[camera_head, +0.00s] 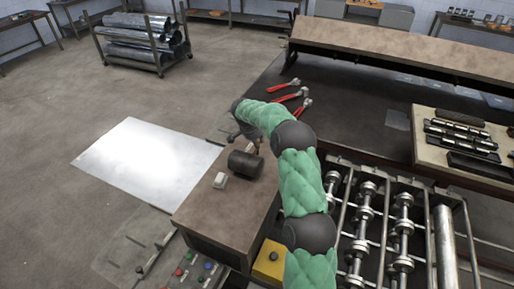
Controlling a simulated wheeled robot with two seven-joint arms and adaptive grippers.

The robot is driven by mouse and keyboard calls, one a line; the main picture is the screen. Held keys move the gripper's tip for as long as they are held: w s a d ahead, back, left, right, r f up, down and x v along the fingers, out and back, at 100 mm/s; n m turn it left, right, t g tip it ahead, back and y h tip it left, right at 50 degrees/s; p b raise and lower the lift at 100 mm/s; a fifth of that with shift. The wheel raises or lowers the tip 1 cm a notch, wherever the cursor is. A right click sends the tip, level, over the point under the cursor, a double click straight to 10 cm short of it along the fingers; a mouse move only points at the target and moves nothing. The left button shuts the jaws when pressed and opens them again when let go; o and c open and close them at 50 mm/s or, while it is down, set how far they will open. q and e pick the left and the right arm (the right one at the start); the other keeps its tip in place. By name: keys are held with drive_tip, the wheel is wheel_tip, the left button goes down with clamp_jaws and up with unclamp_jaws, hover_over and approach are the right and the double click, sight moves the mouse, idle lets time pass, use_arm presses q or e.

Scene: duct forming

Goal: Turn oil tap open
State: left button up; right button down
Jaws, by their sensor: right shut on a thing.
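A dark cylindrical oil container (243,165) lies on its side on the brown-topped cabinet at the centre. My right arm reaches up from the bottom and bends over, so its gripper (251,143) points down at the far end of this container. The gripper is small and partly hidden by my own forearm and wrist. It is shut on what appears to be the oil tap, which is too small and covered to make out clearly. How far the tap is turned cannot be seen. My left gripper is not in view.
A small white block (220,181) sits beside the container on the cabinet (215,215). Red-handled tools (290,96) lie on the dark table behind. A forming machine with rollers (403,232) stands at right. A shiny metal sheet (150,160) lies at left.

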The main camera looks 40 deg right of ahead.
drive_tip(key=shift+d+n+t+b, duration=0.15)
drive_tip(key=shift+n+t+b, duration=0.15)
drive_tip(key=shift+n+b, duration=0.35)
drive_tip(key=shift+r+n+b, duration=0.1)
drive_tip(key=shift+n+b, duration=0.5)
drive_tip(key=shift+n, duration=0.05)
drive_tip(key=shift+r+t, duration=0.1)
drive_tip(key=shift+t, duration=0.2)
drive_tip(key=c, duration=1.2)
unclamp_jaws()
drive_tip(key=shift+d, duration=0.1)
drive_tip(key=v, duration=1.1)
drive_tip(key=shift+r, duration=0.35)
drive_tip(key=shift+f, duration=0.1)
